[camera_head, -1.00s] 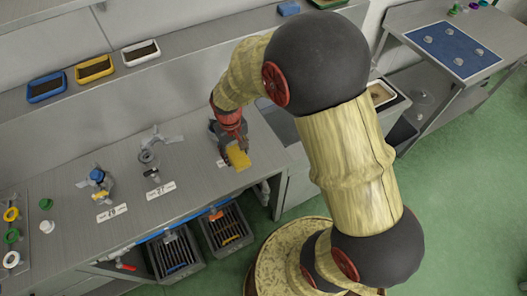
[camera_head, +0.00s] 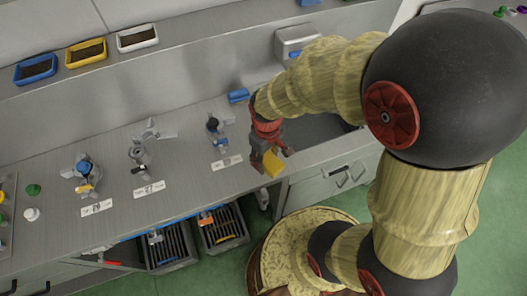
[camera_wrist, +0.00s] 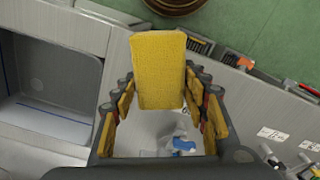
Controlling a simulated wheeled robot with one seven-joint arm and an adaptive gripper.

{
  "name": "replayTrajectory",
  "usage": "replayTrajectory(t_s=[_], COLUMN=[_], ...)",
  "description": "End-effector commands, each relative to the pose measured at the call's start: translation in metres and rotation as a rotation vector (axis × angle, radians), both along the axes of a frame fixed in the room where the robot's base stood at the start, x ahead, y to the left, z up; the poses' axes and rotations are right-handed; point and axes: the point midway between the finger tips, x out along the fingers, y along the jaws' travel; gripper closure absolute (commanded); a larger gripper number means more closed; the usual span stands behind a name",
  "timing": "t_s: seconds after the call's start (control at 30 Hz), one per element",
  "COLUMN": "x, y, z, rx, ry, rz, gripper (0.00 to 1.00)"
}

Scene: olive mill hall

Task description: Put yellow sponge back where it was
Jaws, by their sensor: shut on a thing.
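The yellow sponge (camera_head: 272,165) is held in my gripper (camera_head: 273,157), near the front left edge of the sink. In the wrist view the sponge (camera_wrist: 158,70) stands up between the two fingers of my gripper (camera_wrist: 160,110), large and close. The sink basin (camera_wrist: 48,75) lies to the left of the sponge in that view. In the head view my forearm hides part of the sink (camera_head: 318,130). The underside of the sponge appears clear of the counter, but the exact height is hard to tell.
A blue block (camera_head: 239,95) lies on the counter by the sink's back left corner. Labelled fixtures (camera_head: 217,130) stand left of my gripper. Dark crates (camera_head: 224,228) hang below the counter edge. Coloured trays (camera_head: 86,52) stand on the back shelf.

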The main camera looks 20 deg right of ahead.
Motion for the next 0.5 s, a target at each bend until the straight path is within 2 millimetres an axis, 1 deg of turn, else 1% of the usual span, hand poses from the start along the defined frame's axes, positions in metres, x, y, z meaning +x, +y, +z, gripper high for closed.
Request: replayTrajectory(t_s=[0.03,0.1,0.17,0.2,0.33,0.4,0.5], x=[0.011,0.026,0.038,0.044,0.061,0.069,0.076], y=[-0.003,-0.007,-0.009,-0.011,-0.015,-0.017,-0.018], z=[-0.008,-0.014,-0.020,-0.028,-0.051,-0.060,-0.067], rx=[0.000,0.000,0.000,0.000,0.000,0.000,0.000], ry=[0.002,0.002,0.002,0.003,0.003,0.002,0.000], rz=[-0.002,-0.003,-0.002,-0.001,-0.002,-0.002,-0.001], gripper=[0.83,0.83,0.83,0.83,0.83,0.83,0.83])
